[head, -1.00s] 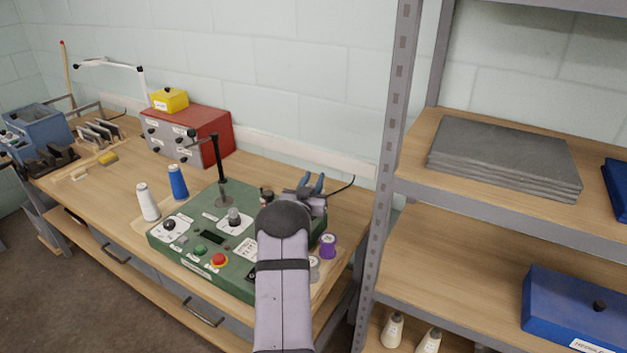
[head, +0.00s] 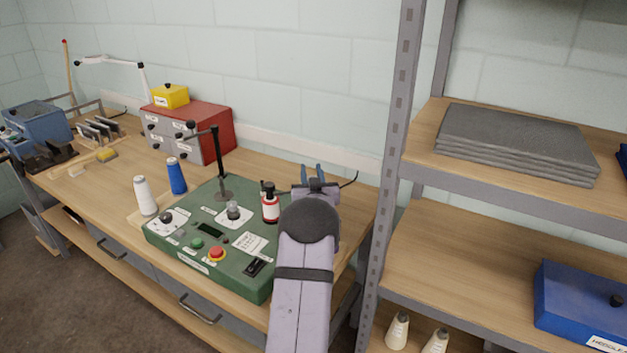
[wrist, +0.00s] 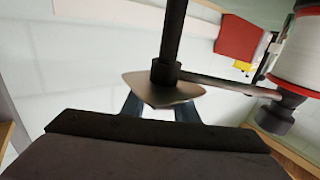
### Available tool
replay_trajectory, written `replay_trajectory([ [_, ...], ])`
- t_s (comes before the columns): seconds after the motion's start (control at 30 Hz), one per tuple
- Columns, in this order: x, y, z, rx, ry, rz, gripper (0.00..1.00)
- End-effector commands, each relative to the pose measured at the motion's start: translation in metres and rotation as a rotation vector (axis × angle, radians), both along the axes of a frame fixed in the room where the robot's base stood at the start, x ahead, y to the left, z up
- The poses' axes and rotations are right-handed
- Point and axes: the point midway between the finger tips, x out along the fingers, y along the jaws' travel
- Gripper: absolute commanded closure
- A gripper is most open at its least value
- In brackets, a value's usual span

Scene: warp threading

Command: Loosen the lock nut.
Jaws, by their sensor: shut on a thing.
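In the wrist view, a flat, pointed grey-brown metal piece (wrist: 163,92), apparently the lock nut, sits at the end of a black rod with a collar. My gripper (wrist: 159,112) has a blue finger on each side of it, with its middle partly covered by the metal piece. The jaws are shut on this piece. In the head view my gripper (head: 312,174) is at the back right of the green machine (head: 190,256), and my arm hides the metal piece and rod.
A black post (head: 219,160) rises from the machine's rear. White (head: 145,197) and blue (head: 177,178) cones stand to its left. A shelf upright (head: 391,180) is close on the right.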

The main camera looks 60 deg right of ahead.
Motion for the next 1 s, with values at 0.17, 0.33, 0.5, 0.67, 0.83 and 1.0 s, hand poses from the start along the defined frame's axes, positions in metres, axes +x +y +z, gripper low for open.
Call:
replay_trajectory([
  [0.17,0.0013,0.0011,-0.0015,0.001,-0.001,0.088,0.95],
  [0.33,0.0036,0.003,-0.0008,0.001,0.001,0.148,0.95],
  [0.5,0.0049,0.004,-0.0005,0.003,0.0,0.178,0.95],
  [0.67,0.0052,0.0044,-0.0003,0.002,-0.001,0.184,0.95],
  [0.83,0.0054,0.0045,-0.0001,0.002,0.0,0.185,0.95],
  [1.0,0.0055,0.0045,0.0001,0.001,-0.001,0.184,0.54],
])
